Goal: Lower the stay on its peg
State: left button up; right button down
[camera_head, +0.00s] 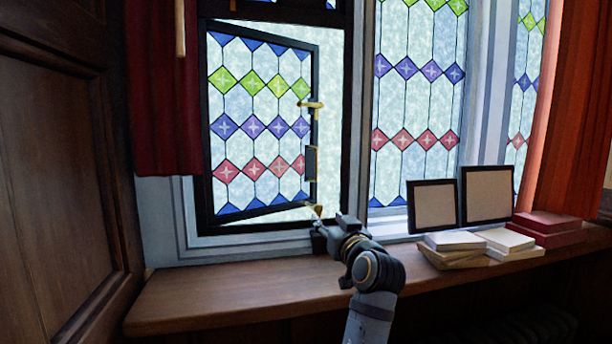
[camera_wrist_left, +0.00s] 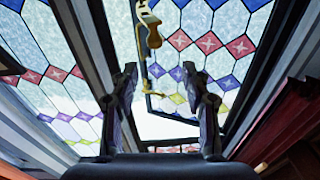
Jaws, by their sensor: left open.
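The leaded casement window (camera_head: 314,75) stands ajar in its dark frame. A brass stay (camera_head: 317,210) shows at the casement's lower right corner, partly hidden by my gripper. In the left wrist view the brass stay (camera_wrist_left: 152,32) shows at the top centre, with a rounded end. My left gripper (camera_head: 319,228) is just below the stay in the head view, above the sill. In the wrist view its two fingers (camera_wrist_left: 166,85) are apart with nothing between them, and the stay lies beyond their tips. I cannot make out the peg. My right gripper is in neither view.
A brass handle (camera_head: 311,104) is on the casement's right edge. The wooden sill (camera_head: 220,293) is clear on the left. Books (camera_head: 455,241), dark red boxes (camera_head: 546,222) and two framed panels (camera_head: 434,206) stand at the right. A red curtain (camera_head: 165,100) hangs at the left.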

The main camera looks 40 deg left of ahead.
aim_at(319, 210)
pick_arm(q)
jog(key=p+x, duration=0.1)
jog(key=x, duration=0.2)
jog(key=p+x, duration=0.2)
jog(key=x, duration=0.1)
jog(key=p+x, duration=0.2)
jog(key=x, duration=0.2)
jog(key=shift+w+d+f, duration=0.1)
jog(key=shift+w+f, duration=0.15)
jog(key=shift+f, duration=0.05)
jog(key=shift+w+f, duration=0.1)
jog(key=shift+w, duration=0.2)
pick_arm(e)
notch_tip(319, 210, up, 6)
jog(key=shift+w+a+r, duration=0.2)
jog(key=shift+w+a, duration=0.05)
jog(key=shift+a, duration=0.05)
pick_arm(q)
jog(key=shift+a, duration=0.25)
grip_shut()
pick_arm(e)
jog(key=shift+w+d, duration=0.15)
